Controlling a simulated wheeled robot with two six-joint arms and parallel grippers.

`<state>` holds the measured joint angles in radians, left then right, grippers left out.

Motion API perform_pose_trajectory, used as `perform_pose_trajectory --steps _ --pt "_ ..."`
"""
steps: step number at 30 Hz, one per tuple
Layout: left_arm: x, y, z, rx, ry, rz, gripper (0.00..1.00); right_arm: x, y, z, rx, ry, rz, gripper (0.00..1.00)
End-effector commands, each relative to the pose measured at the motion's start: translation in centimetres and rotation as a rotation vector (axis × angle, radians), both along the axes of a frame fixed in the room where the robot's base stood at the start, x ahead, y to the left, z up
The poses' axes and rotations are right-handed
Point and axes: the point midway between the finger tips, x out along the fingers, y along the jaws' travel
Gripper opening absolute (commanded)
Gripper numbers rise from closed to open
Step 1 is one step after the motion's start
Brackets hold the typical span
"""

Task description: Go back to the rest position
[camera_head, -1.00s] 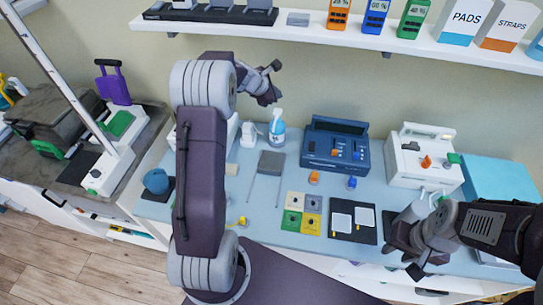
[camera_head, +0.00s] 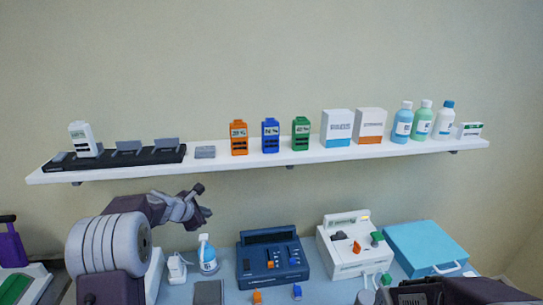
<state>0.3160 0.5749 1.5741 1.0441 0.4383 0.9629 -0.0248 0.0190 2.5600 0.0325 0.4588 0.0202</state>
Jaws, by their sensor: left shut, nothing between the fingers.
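My left gripper (camera_head: 193,206) is raised in front of the wall, below the white shelf and above the left part of the blue counter. It is shut and holds nothing. My left arm comes up from the lower left and bends toward the right. Only a dark part of my right arm shows at the bottom right edge; the right gripper cannot be made out there.
A white wall shelf (camera_head: 225,164) carries a charger strip, battery packs, boxes and bottles. On the counter stand a spray bottle (camera_head: 207,256), a blue console (camera_head: 272,259), a white device (camera_head: 352,247) and a light-blue case (camera_head: 428,249).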

Motion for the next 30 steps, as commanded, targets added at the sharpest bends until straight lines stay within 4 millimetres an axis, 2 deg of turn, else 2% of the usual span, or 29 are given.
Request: perform_pose_trajectory --steps 1,2,3,5,6,8,10,12,15,17,18,21,30 --pt "-0.2 -2.7 2.0 0.010 -0.025 -0.046 0.00 0.0 0.0 0.0 0.000 0.000 0.000 0.36" --pt "-1.1 -4.6 2.6 0.025 -0.020 -0.088 0.00 0.0 0.0 0.0 0.000 0.000 0.000 0.36" --pt "-3.0 -7.1 2.6 0.063 0.002 -0.159 0.00 0.0 0.0 0.0 0.000 0.000 0.000 0.36" --pt "-6.7 -10.0 1.7 0.161 0.046 -0.300 0.00 0.0 0.0 0.0 0.000 0.000 0.000 0.36" --pt "-9.4 -11.5 0.8 0.247 0.077 -0.416 0.00 0.0 0.0 0.0 0.000 0.000 0.000 0.36" --pt "-14.0 -13.1 -0.9 0.388 0.121 -0.613 0.00 0.0 0.0 0.0 0.000 0.000 0.000 0.36" --pt "-19.6 -13.9 -3.3 0.562 0.171 -0.876 0.00 0.0 0.0 0.0 0.000 0.000 0.000 0.36" --pt "-25.0 -13.5 -5.6 0.721 0.215 -1.150 0.00 0.0 0.0 0.0 0.000 0.000 0.000 0.36" --pt "-31.1 -11.8 -8.4 0.881 0.265 -1.505 0.00 0.0 0.0 0.0 0.000 0.000 0.000 0.36" --pt "-33.6 -10.8 -9.6 0.937 0.282 -1.689 0.00 0.0 0.0 0.0 0.000 0.000 0.000 0.36" --pt "-34.5 -10.3 -10.0 0.975 0.275 -1.794 0.00 0.0 0.0 0.0 0.000 0.000 0.000 0.36" --pt "-34.3 -10.1 -9.9 1.028 0.238 -1.895 0.00 0.0 0.0 0.0 0.000 0.000 0.000 0.36" --pt "-34.2 -10.1 -9.9 1.035 0.230 -1.909 0.00 0.0 0.0 0.0 0.000 0.000 0.000 0.36"
